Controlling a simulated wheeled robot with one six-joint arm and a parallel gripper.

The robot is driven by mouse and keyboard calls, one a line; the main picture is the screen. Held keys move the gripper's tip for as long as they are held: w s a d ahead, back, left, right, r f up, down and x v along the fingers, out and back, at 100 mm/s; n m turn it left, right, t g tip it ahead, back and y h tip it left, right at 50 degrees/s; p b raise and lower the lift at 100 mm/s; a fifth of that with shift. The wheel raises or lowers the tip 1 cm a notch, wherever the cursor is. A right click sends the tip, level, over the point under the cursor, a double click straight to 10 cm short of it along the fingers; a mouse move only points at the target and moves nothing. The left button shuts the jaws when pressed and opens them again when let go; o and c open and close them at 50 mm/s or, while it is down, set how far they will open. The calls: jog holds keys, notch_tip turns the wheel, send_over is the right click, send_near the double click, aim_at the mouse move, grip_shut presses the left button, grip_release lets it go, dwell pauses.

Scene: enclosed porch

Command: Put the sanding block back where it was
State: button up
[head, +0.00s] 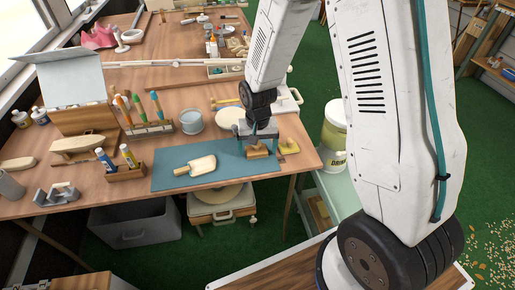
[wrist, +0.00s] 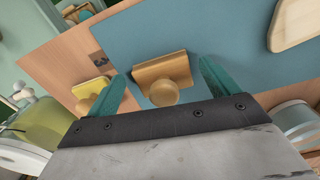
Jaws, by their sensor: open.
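The sanding block looks to be the wooden block with a round knob (head: 257,153), at the right end of the blue mat (head: 215,171). In the wrist view this block (wrist: 163,72) lies on the mat near its edge, knob towards me. My gripper (head: 262,138) is open just above it. In the wrist view the teal fingers of my gripper (wrist: 161,70) stand on either side of the block, with gaps showing. I cannot tell how far the fingertips are above the mat.
A yellow block (head: 290,147) lies right of the mat; it also shows in the wrist view (wrist: 90,90). A pale wooden paddle-shaped board (head: 195,166) lies on the mat. A glass jar (head: 191,121) and a brush rack (head: 148,129) stand behind. A yellow-white bucket (head: 334,135) is beyond the table's right edge.

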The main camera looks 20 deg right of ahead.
notch_tip(320, 180, up, 11)
jog(key=shift+f, duration=0.1)
jog(key=s+d+r+n, duration=0.2)
jog(key=s+r, duration=0.9)
jog(key=r, duration=0.3)
jog(key=s+r, duration=0.2)
jog(key=s, duration=0.5)
jog(key=s+d+r+n+t, duration=0.1)
jog(key=s+r, duration=0.1)
jog(key=s, duration=0.5)
jog(key=shift+s+r+n, duration=0.2)
jog(key=shift+r+n, duration=0.1)
jog(key=shift+r, duration=0.05)
